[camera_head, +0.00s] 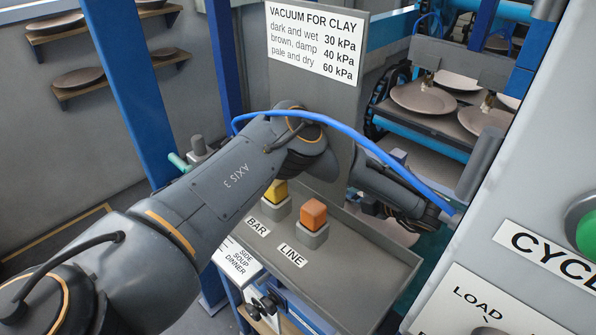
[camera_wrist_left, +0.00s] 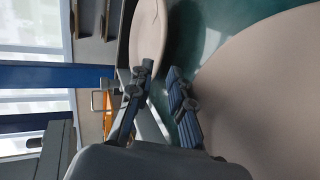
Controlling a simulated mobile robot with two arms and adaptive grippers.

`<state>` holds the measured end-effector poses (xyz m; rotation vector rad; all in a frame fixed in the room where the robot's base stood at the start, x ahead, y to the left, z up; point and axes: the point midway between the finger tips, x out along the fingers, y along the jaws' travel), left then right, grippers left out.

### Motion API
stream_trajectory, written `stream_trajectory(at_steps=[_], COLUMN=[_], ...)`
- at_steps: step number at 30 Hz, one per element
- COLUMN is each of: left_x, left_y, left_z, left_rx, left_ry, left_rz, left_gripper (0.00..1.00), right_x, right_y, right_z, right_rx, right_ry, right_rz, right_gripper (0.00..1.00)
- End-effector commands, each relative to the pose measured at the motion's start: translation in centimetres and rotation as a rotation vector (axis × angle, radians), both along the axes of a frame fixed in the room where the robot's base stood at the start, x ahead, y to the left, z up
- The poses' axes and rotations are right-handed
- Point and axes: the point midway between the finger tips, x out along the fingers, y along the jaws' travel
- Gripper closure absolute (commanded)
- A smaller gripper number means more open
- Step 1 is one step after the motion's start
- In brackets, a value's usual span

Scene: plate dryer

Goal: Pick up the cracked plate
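In the left wrist view a pale plate (camera_wrist_left: 149,32) lies just beyond the fingertips, and a much larger-looking pale plate (camera_wrist_left: 265,95) fills the right side. My left gripper (camera_wrist_left: 160,69) has its two fingers apart, with an empty dark green gap between them. I cannot tell whether a finger touches a plate. In the head view my left arm reaches right, and its gripper end is largely hidden by the grey cabinet. My right gripper is in neither view.
Plates, including a near one (camera_head: 423,98), sit on the blue dryer at the back right. Wall shelves (camera_head: 118,80) hold more plates. A control box (camera_head: 345,250) with yellow and orange buttons (camera_head: 313,214) is below my arm. A grey cabinet (camera_head: 540,150) stands right; a blue post (camera_head: 137,90) stands left.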

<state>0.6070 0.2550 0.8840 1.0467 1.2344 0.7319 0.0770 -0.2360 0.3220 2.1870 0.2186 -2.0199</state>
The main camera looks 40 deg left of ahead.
Motion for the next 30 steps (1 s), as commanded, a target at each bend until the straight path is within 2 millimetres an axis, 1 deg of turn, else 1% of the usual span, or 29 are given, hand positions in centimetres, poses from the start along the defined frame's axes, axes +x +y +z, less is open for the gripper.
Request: stream_trajectory(at_steps=[3,6,11,15,18,23,24,26,27,30], left_x=[0.1,0.2,0.6,1.0,1.1,1.1,1.1,1.1,1.1,1.1], left_y=[0.7,1.4,3.6,5.1,5.4,5.4,5.4,5.4,5.4,5.4], left_z=[-0.4,-0.6,-1.6,-2.4,-2.6,-2.7,-2.7,-2.7,-2.7,-2.7], left_rx=[0.0,0.001,0.002,-0.001,-0.001,-0.001,-0.001,-0.001,-0.001,-0.001], left_ry=[0.001,0.002,0.002,0.002,0.002,0.002,0.002,0.002,0.002,0.002], left_rz=[-0.002,0.0,0.001,0.001,0.001,-0.001,-0.001,-0.001,-0.001,-0.001], left_gripper=[0.81,0.81,0.81,0.81,0.81,0.81,0.84,0.96,1.0,1.0], right_x=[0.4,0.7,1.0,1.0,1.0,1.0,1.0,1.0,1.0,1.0], right_y=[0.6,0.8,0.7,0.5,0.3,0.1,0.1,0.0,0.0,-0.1], right_z=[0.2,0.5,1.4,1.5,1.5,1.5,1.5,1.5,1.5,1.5], right_rx=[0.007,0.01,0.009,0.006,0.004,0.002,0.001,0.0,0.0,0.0], right_ry=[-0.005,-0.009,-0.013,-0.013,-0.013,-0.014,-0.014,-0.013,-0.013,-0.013], right_rz=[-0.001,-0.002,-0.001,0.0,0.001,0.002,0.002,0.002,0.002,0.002], right_gripper=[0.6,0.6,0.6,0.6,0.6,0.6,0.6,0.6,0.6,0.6])
